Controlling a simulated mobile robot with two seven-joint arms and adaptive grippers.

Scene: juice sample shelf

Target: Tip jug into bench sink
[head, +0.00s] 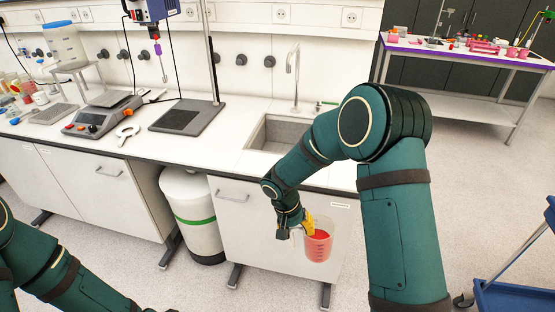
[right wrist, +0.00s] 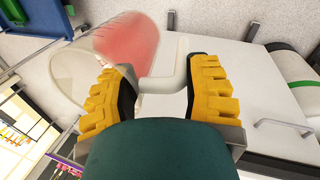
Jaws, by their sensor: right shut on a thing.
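A clear jug (head: 318,242) with red liquid hangs in front of the bench, below the counter edge. My right gripper (head: 304,222) is beside it, shut on its handle. In the right wrist view the jug (right wrist: 125,48) lies past the yellow fingers (right wrist: 160,90), with its pale handle between them. The bench sink (head: 276,133) is a grey basin set in the counter, above and behind the jug; my right arm covers part of it. Of my left arm only links show at the lower left; its gripper is outside the view.
A tap (head: 294,75) stands behind the sink. A stand with a dark base plate (head: 187,116) and a hotplate (head: 100,115) are left of it. A white bin (head: 193,210) stands under the counter. A blue cart (head: 515,295) is at the lower right.

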